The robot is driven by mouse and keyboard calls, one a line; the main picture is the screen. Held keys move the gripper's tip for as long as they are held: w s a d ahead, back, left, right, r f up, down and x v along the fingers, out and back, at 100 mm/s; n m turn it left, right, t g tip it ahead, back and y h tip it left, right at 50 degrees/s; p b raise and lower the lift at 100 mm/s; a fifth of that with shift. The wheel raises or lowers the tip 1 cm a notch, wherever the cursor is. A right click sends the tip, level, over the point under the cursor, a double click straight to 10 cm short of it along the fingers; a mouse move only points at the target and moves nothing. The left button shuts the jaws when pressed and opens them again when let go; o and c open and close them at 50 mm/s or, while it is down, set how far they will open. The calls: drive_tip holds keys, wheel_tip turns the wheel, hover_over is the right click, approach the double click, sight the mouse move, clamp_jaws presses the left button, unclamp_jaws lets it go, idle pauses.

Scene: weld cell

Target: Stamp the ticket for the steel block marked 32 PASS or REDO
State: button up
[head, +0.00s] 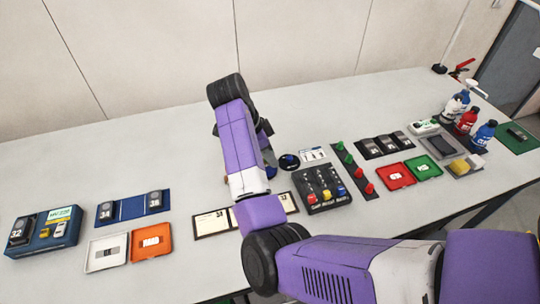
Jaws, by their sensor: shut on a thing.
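The steel block marked 32 (18,231) is a dark block with a pale face at the left end of a blue stand (47,244), at the table's far left. Pale ticket cards (212,223) lie on a dark-edged board mid-table. Another card (288,203) shows to the right of my arm, which covers the board's middle. Their print is too small to read surely. My gripper is hidden behind my purple forearm. A small blue piece (271,173) peeks out beside the forearm; I cannot tell whether it is held.
Blocks marked 34 (105,211) and 36 (154,201) sit on a blue mat. White (107,263) and orange (152,254) trays stand before it. Right of my arm are a round dark pad (288,161), a black panel (320,190), red and green trays, and bottles. The table's back left is clear.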

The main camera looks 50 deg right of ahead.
drive_tip(key=shift+r+p, duration=1.65)
drive_tip(key=shift+r, duration=0.65)
